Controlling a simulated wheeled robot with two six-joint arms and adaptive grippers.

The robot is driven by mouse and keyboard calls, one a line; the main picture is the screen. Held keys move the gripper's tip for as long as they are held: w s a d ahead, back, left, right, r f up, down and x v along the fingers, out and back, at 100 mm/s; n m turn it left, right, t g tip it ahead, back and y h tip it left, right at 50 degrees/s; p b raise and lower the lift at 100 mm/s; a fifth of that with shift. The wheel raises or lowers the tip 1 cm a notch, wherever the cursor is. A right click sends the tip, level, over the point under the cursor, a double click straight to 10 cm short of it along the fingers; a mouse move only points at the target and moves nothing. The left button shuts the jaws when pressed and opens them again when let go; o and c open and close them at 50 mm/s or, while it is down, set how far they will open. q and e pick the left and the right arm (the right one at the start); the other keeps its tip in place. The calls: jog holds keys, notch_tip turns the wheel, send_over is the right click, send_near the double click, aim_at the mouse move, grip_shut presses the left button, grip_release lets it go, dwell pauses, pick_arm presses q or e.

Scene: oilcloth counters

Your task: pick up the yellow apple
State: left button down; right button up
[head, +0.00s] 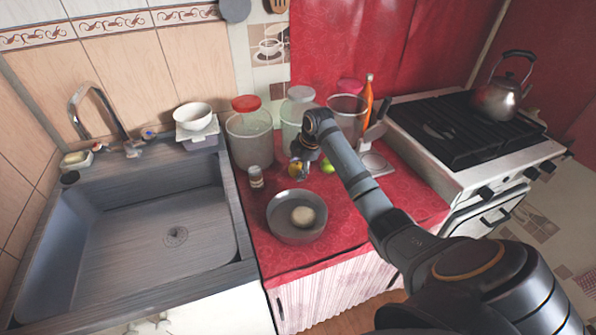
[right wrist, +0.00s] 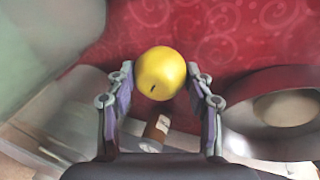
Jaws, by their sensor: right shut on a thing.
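The yellow apple (right wrist: 160,72) sits between the fingertips of my right gripper (right wrist: 160,82) in the right wrist view. The fingers are shut on it, one on each side. In the head view the right gripper (head: 299,167) reaches down over the red counter, and the yellow apple (head: 295,170) shows partly behind its fingers. Whether the apple is clear of the cloth or touching it, I cannot tell. My left gripper is in neither view.
A grey bowl (head: 285,228) with a pale round thing (head: 303,216) stands in front. A small shaker (head: 256,178) stands at the left, beside a large red-lidded jar (head: 249,140). A green fruit (head: 328,167) lies just right of the gripper. The sink (head: 130,225) is left, the stove (head: 465,130) right.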

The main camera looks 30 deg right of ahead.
jog(key=s+a+r+p, duration=0.3)
jog(key=s+r, duration=0.4)
jog(key=s+a+r+p, duration=0.3)
jog(key=s+a+r, duration=0.1)
jog(key=s+r, duration=0.35)
notch_tip(320, 180, down, 7)
jog(key=a+b, duration=0.2)
jog(key=b, duration=0.1)
jog(key=shift+s+a, duration=0.2)
jog(key=shift+a, duration=0.05)
jog(key=shift+f+b, duration=0.15)
jog(key=shift+b, duration=0.15)
jog(key=shift+f+b, duration=0.65)
jog(key=shift+f, duration=1)
jog(key=shift+f+b, duration=0.95)
jog(key=shift+f, duration=0.65)
